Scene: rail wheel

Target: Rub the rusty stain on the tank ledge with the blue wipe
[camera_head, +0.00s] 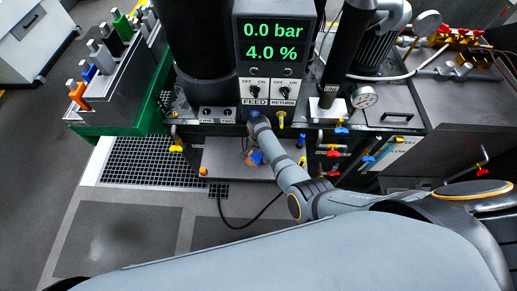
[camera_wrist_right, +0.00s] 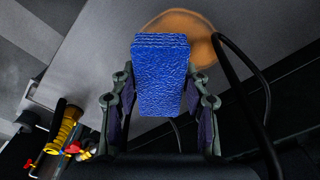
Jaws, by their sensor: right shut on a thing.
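The blue wipe (camera_wrist_right: 160,75) is a folded, textured pad held between the two fingers of my right gripper (camera_wrist_right: 163,100). In the head view a bit of the wipe (camera_head: 257,157) shows beside my right arm, over the tank ledge (camera_head: 222,160). The rusty stain (camera_wrist_right: 203,30) is an orange-brown round patch on the grey ledge (camera_wrist_right: 85,60). In the wrist view the wipe overlaps the stain's left and lower part, hiding some of it. I cannot tell whether the wipe touches the ledge. My left gripper is not in view.
A black hose (camera_wrist_right: 245,70) curves close to the stain's right side. Yellow and red valve parts (camera_wrist_right: 68,135) are at lower left. A control box (camera_head: 273,50) reads 0.0 bar and 4.0 %. A green-based rack (camera_head: 118,125) stands left; floor grating (camera_head: 150,163) lies in front.

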